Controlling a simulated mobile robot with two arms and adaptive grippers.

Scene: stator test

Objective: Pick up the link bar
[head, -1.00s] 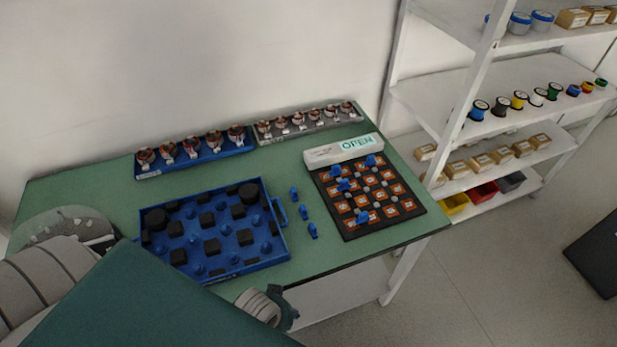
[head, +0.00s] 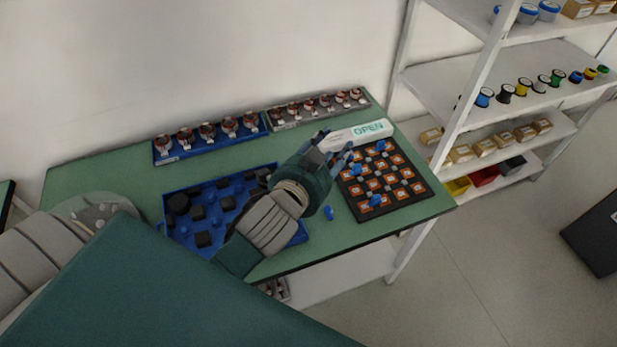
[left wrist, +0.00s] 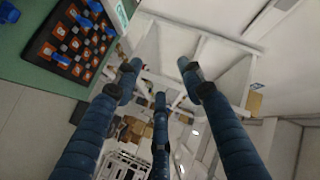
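Small blue pieces stand on a black board (head: 407,205) with orange squares, among them one at its front (head: 375,201) and one at its back (head: 381,146). Another blue piece (head: 328,212) stands on the table left of the board. I cannot tell which piece, if any, is the link bar. My left gripper (head: 335,148) is above the table between the blue tray and the board, fingers pointing toward the board's back left corner. In the left wrist view its three fingers (left wrist: 158,78) are spread, with nothing between them. My right gripper is not in view.
A blue tray (head: 166,222) with black and blue parts lies under my left arm, partly hidden. A white box marked OPEN (head: 360,134) sits behind the board. Two racks of copper-wound parts, blue (head: 212,147) and grey (head: 318,112), line the back. A shelf unit (head: 455,110) stands right.

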